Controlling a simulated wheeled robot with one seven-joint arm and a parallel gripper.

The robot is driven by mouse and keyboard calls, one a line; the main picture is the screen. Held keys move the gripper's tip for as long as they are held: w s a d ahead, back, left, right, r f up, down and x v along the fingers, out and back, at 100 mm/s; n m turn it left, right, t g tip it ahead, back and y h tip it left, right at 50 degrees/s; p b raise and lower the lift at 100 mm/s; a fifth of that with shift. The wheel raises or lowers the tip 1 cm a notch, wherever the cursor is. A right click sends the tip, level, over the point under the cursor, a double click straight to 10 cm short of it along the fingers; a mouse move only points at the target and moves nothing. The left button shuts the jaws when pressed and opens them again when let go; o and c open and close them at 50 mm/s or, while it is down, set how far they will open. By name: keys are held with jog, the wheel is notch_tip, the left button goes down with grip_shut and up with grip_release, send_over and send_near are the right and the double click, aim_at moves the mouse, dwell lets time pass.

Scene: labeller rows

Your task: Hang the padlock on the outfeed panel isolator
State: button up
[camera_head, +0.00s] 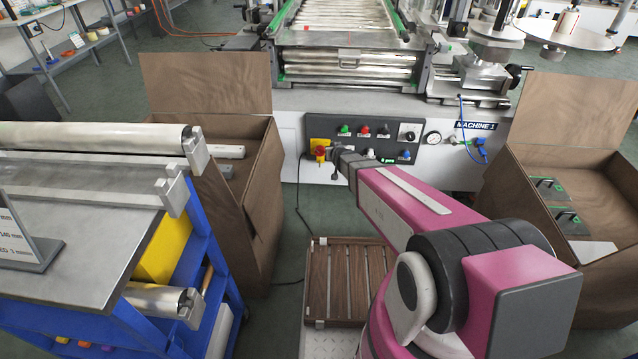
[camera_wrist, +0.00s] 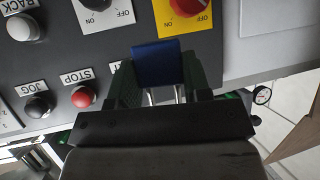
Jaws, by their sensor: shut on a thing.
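My gripper (camera_head: 340,155) is in front of the dark control panel of the machine, close to the red rotary isolator (camera_head: 320,150) on its yellow plate. In the wrist view my gripper (camera_wrist: 162,78) is shut on a blue padlock (camera_wrist: 160,62), with a dark finger on each side. Silver shackle legs show between the padlock body and the gripper. The red isolator knob (camera_wrist: 187,4) is cut off by the top edge of the wrist view, just beyond the padlock. The padlock and knob look apart. The padlock cannot be made out in the head view.
Beside the isolator are a black ON/OFF switch (camera_wrist: 98,8), a red STOP button (camera_wrist: 83,96) and a JOG button (camera_wrist: 38,106). Open brown crates stand left (camera_head: 262,190) and right (camera_head: 500,200). A slatted wooden pallet (camera_head: 345,265) lies on the floor below my arm.

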jog(key=s+a+f, duration=0.1)
jog(key=a+f, duration=0.2)
jog(key=f, duration=0.6)
jog(key=s+a+f, duration=0.1)
jog(key=a+f, duration=0.3)
jog(key=f, duration=0.4)
jog(key=w+f, duration=0.2)
jog(key=w, duration=0.7)
jog(key=shift+w+d+n, duration=0.3)
jog(key=shift+w+d, duration=0.05)
jog(key=shift+w, duration=0.05)
dwell(0.4)
jog(key=o, duration=1.1)
